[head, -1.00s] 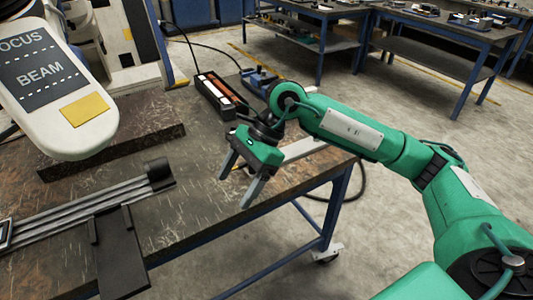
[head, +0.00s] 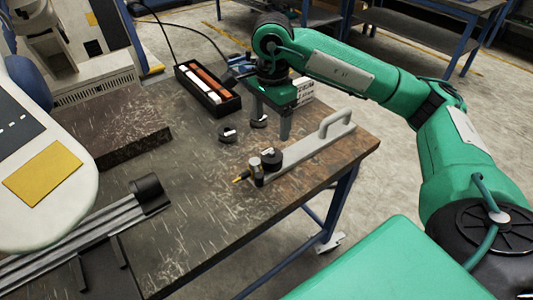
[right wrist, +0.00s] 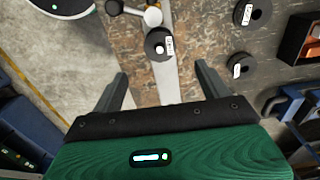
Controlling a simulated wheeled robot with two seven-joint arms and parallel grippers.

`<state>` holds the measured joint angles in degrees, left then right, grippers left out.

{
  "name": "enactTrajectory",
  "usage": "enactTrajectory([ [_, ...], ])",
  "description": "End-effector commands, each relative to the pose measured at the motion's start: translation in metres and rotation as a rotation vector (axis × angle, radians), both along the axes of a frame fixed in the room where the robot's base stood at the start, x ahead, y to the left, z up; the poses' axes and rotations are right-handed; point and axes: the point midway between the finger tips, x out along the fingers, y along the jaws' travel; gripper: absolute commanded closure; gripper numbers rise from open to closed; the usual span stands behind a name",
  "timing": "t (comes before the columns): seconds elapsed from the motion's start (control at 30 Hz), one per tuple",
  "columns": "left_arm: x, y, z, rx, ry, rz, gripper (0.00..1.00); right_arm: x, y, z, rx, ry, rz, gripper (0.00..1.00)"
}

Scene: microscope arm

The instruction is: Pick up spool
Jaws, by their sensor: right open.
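Three small black spools with white labels show in the head view. One spool (head: 271,156) is at the near end of a pale bar and also shows in the right wrist view (right wrist: 160,43). A second spool (head: 227,134) and a third spool (head: 259,121) lie on the worn table (head: 200,215); both show at the right of the wrist view (right wrist: 252,13) (right wrist: 240,65). My right gripper (head: 271,123) is open and empty, fingers pointing down above the table near the third spool. In the wrist view the bar spool appears beyond its fingertips (right wrist: 161,72). My left gripper is not in view.
The pale bar (head: 310,152) has a raised handle (head: 336,122). A small metal fitting with a brass tip (head: 256,170) is by the bar spool. A black box (head: 207,90) with orange and white pieces stands behind. A rail (head: 85,225) and white microscope arm (head: 60,195) occupy the left.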

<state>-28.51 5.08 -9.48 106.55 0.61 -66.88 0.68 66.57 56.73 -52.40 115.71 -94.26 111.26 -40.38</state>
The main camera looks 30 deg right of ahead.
Motion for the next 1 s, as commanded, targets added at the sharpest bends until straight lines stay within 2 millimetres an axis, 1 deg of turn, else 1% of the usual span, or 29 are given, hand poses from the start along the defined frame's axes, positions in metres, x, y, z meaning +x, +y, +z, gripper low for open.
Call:
enactTrajectory([
  [0.03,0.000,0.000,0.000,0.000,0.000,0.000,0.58,-0.001,-0.001,-0.012,-0.001,0.006,0.000,0.23],
  [0.1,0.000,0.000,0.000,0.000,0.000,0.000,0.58,-0.001,-0.001,-0.026,0.000,0.006,-0.001,0.23],
  [0.2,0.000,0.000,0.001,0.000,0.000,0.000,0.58,-0.001,0.000,-0.045,0.000,0.005,0.000,0.23],
  [0.3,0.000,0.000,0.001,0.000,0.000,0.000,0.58,-0.001,0.000,-0.058,0.000,0.003,0.000,0.23],
  [0.53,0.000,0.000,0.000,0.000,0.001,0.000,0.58,0.000,-0.001,-0.074,0.001,0.002,-0.001,0.23],
  [0.8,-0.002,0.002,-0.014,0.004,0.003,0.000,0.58,0.001,-0.003,-0.113,0.001,0.002,0.000,0.23],
  [0.9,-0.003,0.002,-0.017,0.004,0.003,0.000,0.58,0.002,-0.003,-0.118,0.001,0.002,0.001,0.23],
  [1.0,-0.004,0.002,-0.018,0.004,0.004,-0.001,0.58,0.002,-0.003,-0.119,0.002,0.001,0.001,0.23],
])
